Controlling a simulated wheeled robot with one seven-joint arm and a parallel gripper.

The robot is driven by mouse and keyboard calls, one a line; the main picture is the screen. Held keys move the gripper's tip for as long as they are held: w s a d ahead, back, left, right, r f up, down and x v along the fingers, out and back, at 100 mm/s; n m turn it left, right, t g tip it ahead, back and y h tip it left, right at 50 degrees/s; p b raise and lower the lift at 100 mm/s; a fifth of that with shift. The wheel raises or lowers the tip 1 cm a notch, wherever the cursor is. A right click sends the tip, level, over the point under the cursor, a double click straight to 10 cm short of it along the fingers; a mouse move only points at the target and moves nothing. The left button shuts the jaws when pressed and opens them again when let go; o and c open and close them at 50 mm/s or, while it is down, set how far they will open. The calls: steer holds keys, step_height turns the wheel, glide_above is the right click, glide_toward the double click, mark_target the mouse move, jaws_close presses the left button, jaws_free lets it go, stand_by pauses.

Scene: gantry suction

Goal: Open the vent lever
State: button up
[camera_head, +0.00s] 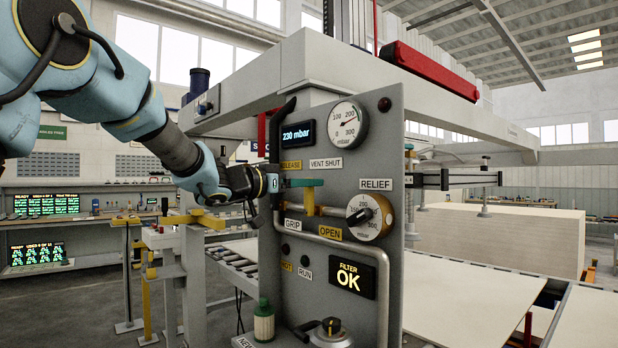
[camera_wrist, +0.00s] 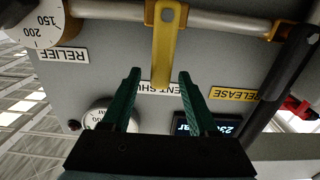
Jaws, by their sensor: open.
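The vent lever (camera_wrist: 166,45) is a flat yellow bar on a grey pipe, its free end by the VENT SHUT label. In the head view the lever (camera_head: 310,201) stands upright, its upper part hidden by my green fingers. My gripper (camera_head: 318,183) is open in front of the panel. In the wrist view, which shows the panel upside down, the lever's free end lies between my two fingertips, with a gap on each side. I cannot tell whether either finger touches it. The OPEN label (camera_head: 331,233) is below and to the right of the lever.
The grey panel (camera_head: 350,268) carries a pressure gauge (camera_head: 347,125), a relief dial (camera_head: 369,217) and a 230 mbar display (camera_head: 298,134). A black handle (camera_wrist: 281,88) stands beside my fingers, near the RELEASE label. The bent pipe (camera_head: 382,285) runs along the panel.

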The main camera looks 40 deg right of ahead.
steer(key=shift+d, duration=0.7)
jaws_close()
stand_by(1.0)
